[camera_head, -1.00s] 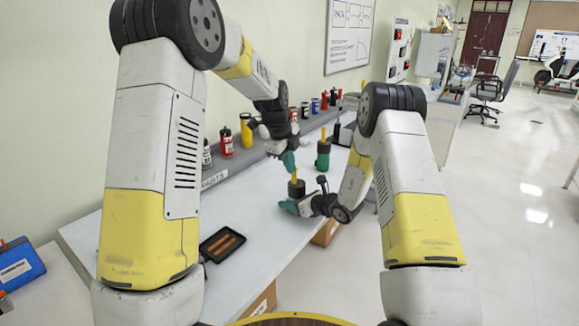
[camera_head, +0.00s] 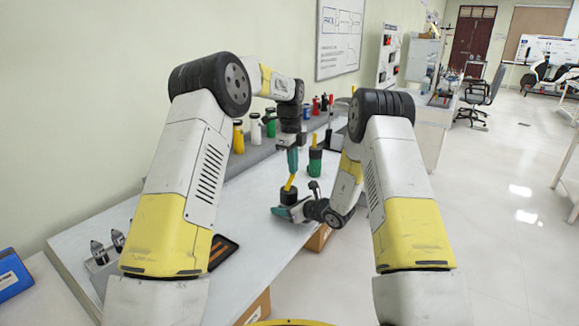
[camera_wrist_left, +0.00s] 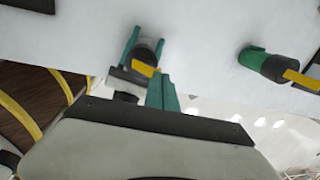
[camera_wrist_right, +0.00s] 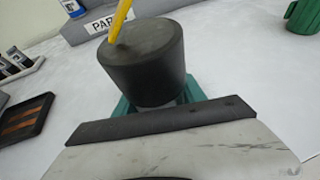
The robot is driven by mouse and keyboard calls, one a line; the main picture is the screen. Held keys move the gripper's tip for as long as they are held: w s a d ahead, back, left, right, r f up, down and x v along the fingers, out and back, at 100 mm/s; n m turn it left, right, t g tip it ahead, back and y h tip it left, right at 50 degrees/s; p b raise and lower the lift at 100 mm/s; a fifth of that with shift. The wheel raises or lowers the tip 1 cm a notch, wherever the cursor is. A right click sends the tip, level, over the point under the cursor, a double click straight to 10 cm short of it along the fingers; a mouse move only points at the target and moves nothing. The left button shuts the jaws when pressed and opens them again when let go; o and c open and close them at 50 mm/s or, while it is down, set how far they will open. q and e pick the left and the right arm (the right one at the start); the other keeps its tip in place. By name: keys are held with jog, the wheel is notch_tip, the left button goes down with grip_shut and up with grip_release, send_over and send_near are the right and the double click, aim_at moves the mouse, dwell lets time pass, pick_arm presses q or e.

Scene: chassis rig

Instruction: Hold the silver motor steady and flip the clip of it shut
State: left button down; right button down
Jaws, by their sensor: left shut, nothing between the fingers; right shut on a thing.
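The motor (camera_head: 288,198) is a short dark cylinder on the table, with a yellow clip (camera_head: 290,182) that stands up, leaning, from its top. The right wrist view shows the dark body (camera_wrist_right: 147,65), a lighter grey base and the raised clip (camera_wrist_right: 120,17). My right gripper (camera_head: 284,212) is low at the table and shut around the motor; its teal fingers show on either side of it in the left wrist view (camera_wrist_left: 145,50). My left gripper (camera_head: 292,172) points down, shut and empty, close to the clip's upper end. Whether they touch is unclear.
A green motor (camera_head: 315,162) with a yellow clip stands behind to the right. Several coloured cylinders line the grey rear ledge (camera_head: 245,160). A black tray (camera_wrist_right: 28,122) with orange-brown bars lies to the left. The table (camera_head: 262,235) is bare around the held motor.

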pick_arm(q)
jog(key=w+d+f+g, duration=0.1)
jog(key=w+d+f, duration=0.1)
jog(key=f, duration=0.3)
jog(key=shift+w+y, duration=0.4)
jog(key=shift+w, duration=0.3)
jog(key=shift+s+f, duration=0.1)
dwell(1.2)
jog(key=shift+s+a+f, duration=0.25)
jog(key=shift+s+a, duration=0.1)
jog(key=shift+s, duration=0.25)
jog(key=shift+r, duration=0.1)
notch_tip(320, 180, up, 12)
jog(key=shift+w, duration=0.2)
dwell(0.3)
